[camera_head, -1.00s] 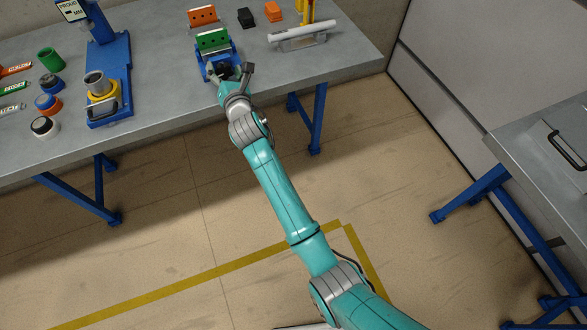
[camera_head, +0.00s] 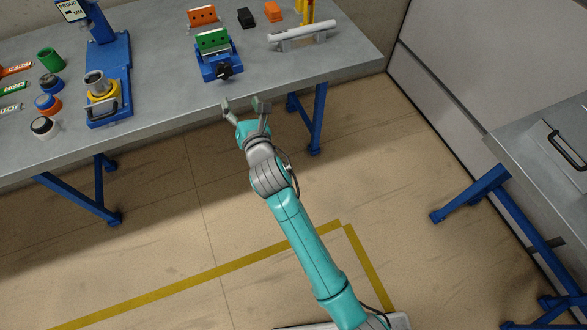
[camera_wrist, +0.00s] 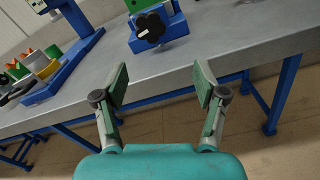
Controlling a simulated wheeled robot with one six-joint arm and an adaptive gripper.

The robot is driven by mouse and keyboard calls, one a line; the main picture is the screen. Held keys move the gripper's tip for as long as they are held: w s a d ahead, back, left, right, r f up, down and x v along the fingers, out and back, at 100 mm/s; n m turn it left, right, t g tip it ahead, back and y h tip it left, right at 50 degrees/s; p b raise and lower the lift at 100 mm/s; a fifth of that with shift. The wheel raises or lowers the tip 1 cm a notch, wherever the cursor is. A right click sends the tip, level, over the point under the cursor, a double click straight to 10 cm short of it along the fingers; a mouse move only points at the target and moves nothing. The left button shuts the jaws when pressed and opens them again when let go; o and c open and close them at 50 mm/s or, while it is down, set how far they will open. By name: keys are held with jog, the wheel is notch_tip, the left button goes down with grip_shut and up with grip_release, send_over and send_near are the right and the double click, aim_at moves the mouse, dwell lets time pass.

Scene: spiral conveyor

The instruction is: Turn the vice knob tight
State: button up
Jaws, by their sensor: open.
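The blue vice (camera_head: 218,60) with green jaws stands on the grey workbench (camera_head: 165,120) in the head view. Its black knob (camera_head: 225,71) faces the bench's front edge and is uncovered. The wrist view shows the knob (camera_wrist: 151,27) at the top, left of centre, on the blue vice body (camera_wrist: 172,30). My gripper (camera_head: 245,104) is open and empty, just off the bench's front edge and apart from the knob. Its two fingers (camera_wrist: 160,85) are spread in the wrist view, with the knob beyond them.
A blue press (camera_head: 108,70) stands left of the vice, with several coloured cups (camera_head: 50,82) beside it. Orange (camera_head: 203,17) and black (camera_head: 245,18) blocks lie behind the vice. A grey cylinder on a stand (camera_head: 302,34) is to its right. The bench front before the vice is clear.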

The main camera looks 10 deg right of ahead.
jog(key=s+d+f+m, duration=0.9)
jog(key=s+d+f, duration=0.1)
jog(key=s, duration=0.4)
jog(key=shift+s+d+f+g+h, duration=0.2)
jog(key=shift+d+f+g+h, duration=0.15)
jog(key=shift+d, duration=0.45)
jog(key=s+d+f+m+h, duration=0.1)
jog(key=s+d+m, duration=0.45)
jog(key=s, duration=0.45)
jog(key=s+d+f+m+h, duration=0.1)
jog(key=s+d+m, duration=0.3)
jog(key=s+m, duration=0.45)
jog(key=s+d+r+m, duration=0.1)
jog(key=s+r+m, duration=0.1)
jog(key=s+m, duration=0.2)
jog(key=s+d+r+m+g+h, duration=0.1)
jog(key=s+d+r+m, duration=0.1)
jog(key=s, duration=0.6)
jog(key=s+d+r+m+h, duration=0.1)
jog(key=s+r+m, duration=0.3)
jog(key=s+m, duration=0.2)
jog(key=shift+d+g, duration=0.3)
jog(key=shift+g, duration=0.05)
